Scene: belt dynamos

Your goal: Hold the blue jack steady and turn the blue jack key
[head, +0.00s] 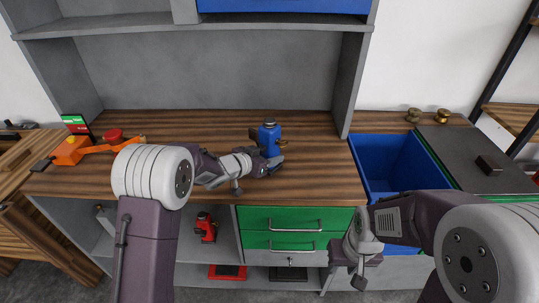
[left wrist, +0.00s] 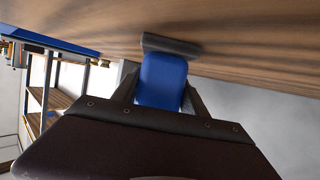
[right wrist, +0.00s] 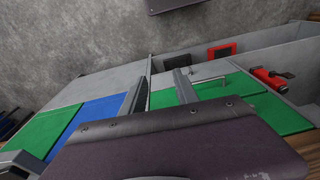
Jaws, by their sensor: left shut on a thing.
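The blue jack (head: 269,138) stands upright on the wooden worktop, near its middle. My left gripper (head: 272,156) reaches it from the front left and is shut on its body. In the left wrist view the blue body (left wrist: 162,82) sits between the two fingers, with a dark grey plate (left wrist: 171,45) at its far end. A small brass-coloured part shows at the jack's right side; I cannot tell whether it is the key. My right gripper (right wrist: 160,92) is open and empty, low in front of the drawers, well apart from the jack.
A blue bin (head: 375,165) is set right of the worktop. Green drawers (head: 290,219) lie below. Two brass pieces (head: 442,115) stand at the back right. A red jack (head: 205,227) stands on the lower shelf.

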